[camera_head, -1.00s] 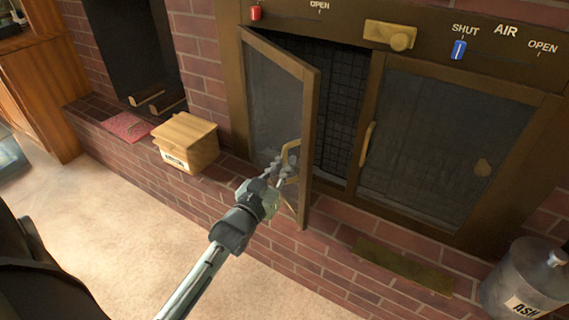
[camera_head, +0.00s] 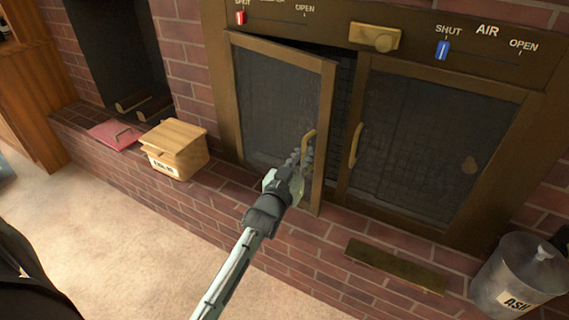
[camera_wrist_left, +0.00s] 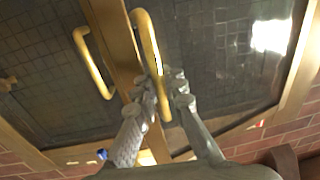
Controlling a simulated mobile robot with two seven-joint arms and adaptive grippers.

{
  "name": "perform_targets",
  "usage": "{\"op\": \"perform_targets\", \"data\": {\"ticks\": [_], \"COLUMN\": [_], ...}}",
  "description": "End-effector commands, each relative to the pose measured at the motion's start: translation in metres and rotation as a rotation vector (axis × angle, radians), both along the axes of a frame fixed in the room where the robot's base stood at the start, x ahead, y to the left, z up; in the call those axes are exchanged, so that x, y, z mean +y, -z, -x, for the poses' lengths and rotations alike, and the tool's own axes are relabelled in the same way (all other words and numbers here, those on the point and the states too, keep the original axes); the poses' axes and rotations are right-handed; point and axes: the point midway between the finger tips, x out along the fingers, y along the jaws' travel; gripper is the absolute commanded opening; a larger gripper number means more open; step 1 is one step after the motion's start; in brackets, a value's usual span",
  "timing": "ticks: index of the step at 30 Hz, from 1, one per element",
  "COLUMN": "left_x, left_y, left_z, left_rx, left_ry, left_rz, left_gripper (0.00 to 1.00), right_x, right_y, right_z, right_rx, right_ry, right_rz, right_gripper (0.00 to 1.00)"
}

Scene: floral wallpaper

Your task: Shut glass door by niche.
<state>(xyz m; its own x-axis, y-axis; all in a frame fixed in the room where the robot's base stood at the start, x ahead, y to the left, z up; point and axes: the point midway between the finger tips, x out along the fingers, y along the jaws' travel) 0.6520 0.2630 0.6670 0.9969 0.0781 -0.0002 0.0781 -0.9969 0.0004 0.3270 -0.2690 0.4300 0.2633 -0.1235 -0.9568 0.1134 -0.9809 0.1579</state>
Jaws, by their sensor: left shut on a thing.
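The left glass door (camera_head: 270,105) of the brass-framed fireplace, on the side by the log niche (camera_head: 120,50), stands slightly ajar, its free edge out in front of the frame. My left gripper (camera_head: 304,158) is shut on its brass handle (camera_head: 309,146). In the left wrist view the fingers (camera_wrist_left: 162,100) close around the lower part of this handle (camera_wrist_left: 147,40). The right glass door (camera_head: 430,140) is flush in its frame, with its own handle (camera_head: 356,146), also visible in the left wrist view (camera_wrist_left: 92,62). My right gripper is not in view.
A brass plate (camera_head: 396,266) lies in front. An ash bucket (camera_head: 518,272) stands at right. Carpet is clear in front.

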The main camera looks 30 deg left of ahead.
Motion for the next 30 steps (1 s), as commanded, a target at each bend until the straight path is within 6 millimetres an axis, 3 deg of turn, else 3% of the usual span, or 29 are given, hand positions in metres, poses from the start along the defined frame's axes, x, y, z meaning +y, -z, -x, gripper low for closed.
{"op": "perform_targets", "data": {"ticks": [6,12,18,30], "left_x": [-0.017,-0.023,-0.024,-0.025], "left_y": [0.001,0.001,0.001,0.000], "left_z": [-0.049,-0.078,-0.091,-0.094], "left_rx": [-0.003,-0.001,0.000,0.000], "left_ry": [0.003,0.003,0.003,0.003], "left_rz": [0.001,0.002,0.001,0.001], "left_gripper": [0.00,0.00,0.00,0.00], "right_x": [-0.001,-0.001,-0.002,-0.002], "right_y": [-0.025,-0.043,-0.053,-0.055], "right_z": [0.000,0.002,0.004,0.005], "right_rx": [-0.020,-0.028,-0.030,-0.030], "right_ry": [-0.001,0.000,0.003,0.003], "right_rz": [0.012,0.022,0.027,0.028], "right_gripper": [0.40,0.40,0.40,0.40]}}
